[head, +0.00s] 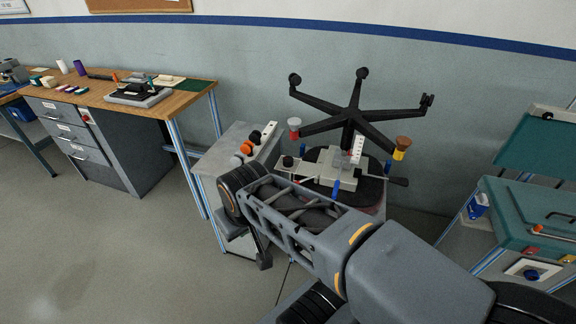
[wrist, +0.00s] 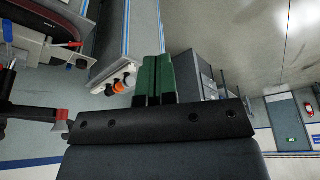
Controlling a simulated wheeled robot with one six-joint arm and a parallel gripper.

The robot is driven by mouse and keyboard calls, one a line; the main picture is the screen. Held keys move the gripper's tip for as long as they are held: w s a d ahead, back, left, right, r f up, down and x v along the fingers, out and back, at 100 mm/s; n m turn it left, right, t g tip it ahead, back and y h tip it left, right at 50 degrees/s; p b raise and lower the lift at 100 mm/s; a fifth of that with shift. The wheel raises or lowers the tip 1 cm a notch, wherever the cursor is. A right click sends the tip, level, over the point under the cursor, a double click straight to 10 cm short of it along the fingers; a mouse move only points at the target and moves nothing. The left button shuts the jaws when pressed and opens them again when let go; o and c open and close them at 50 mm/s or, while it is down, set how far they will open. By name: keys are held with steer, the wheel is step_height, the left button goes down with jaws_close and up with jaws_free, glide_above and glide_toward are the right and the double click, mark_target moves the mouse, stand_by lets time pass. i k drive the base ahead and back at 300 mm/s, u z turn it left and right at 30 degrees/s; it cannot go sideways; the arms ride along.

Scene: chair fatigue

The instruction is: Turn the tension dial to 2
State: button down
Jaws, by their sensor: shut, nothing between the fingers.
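An upturned office chair with a black star base (head: 352,118) stands by the wall in the head view. Its grey mechanism (head: 318,183) lies on the dark seat. A round black knob (head: 288,161) is at the mechanism's left end; I cannot tell whether it is the tension dial, and no numbers are readable. Part of the mechanism (wrist: 38,46) shows at the left of the wrist view. My gripper (wrist: 155,62) has green fingers, shut and empty, pointing towards a grey cabinet edge and apart from the chair. My arm hides the gripper in the head view.
A grey cabinet (head: 217,158) with several orange, black and white knobs (head: 247,147) stands left of the chair. A wooden workbench (head: 188,97) is further left. A teal-topped cart (head: 525,212) stands at the right. Open floor (head: 95,245) lies at the front left.

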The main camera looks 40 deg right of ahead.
mark_target(288, 160)
steer(key=z, duration=0.7)
steer(key=i, duration=0.95)
steer(key=z, duration=0.2)
